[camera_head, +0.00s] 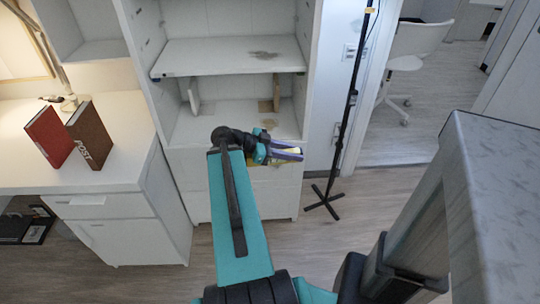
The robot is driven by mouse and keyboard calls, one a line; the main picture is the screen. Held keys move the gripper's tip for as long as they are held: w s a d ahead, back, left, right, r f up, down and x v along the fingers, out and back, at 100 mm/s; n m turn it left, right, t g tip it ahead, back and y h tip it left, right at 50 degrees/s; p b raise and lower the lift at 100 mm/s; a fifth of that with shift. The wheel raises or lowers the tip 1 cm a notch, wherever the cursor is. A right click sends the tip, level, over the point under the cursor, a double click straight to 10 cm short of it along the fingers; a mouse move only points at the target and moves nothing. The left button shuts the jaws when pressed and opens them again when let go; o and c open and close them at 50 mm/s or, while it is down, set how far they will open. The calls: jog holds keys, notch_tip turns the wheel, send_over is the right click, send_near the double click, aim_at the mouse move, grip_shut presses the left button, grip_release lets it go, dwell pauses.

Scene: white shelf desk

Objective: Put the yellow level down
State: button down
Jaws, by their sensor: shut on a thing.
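My gripper (284,153) is at the end of my teal arm, in front of the white shelf unit. It is shut on the yellow level (293,152), of which only a small yellow part shows between the dark fingers. The rest of the level is hidden by the fingers and wrist. The gripper is in front of the lower shelf opening, near the height of that shelf's front edge in the picture. I cannot tell how far it is from the shelf.
The white shelf unit (181,62) has open shelves, with small upright pieces on the lower one. A white desk (30,166) at left holds a red book (49,137) and a brown book (90,135). A black stand (345,120) is at right. A grey-topped surface (497,190) is at right front.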

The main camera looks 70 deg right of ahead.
jog(key=w+a+r+n+t+h, duration=0.2)
jog(key=w+a+n+h, duration=0.1)
jog(key=w, duration=0.9)
jog(key=w+a+r+n+t+h, duration=0.1)
jog(key=w+a+n+t+h, duration=0.15)
jog(key=w, duration=0.85)
jog(key=w+a+r+n+t, duration=0.1)
jog(key=w+a+n+t, duration=0.2)
jog(key=w+a, duration=0.5)
jog(key=w+a+r+n+t, duration=0.1)
jog(key=w+a+n+t, duration=0.3)
jog(key=w+a, duration=0.3)
jog(key=w+a+r+n+t, duration=0.2)
jog(key=w+a+n+t, duration=0.2)
jog(key=w, duration=0.9)
jog(key=shift+a+n+t+h, duration=0.25)
jog(key=shift+a+t, duration=0.7)
jog(key=shift+a, duration=1.35)
jog(key=w+a+r+n+t+y, duration=0.2)
jog(key=w+a+r+n+y, duration=0.2)
jog(key=a, duration=0.4)
jog(key=w+a+r+n+t+y, duration=0.3)
jog(key=w+a+r+n+y, duration=0.1)
jog(key=a, duration=0.4)
jog(key=w+a+r+n+t+y, duration=0.3)
jog(key=w+a+r+n+y, duration=0.1)
jog(key=a, duration=0.5)
jog(key=shift+w+r+n, duration=0.6)
jog(key=shift+w+r, duration=0.3)
jog(key=shift+w, duration=0.25)
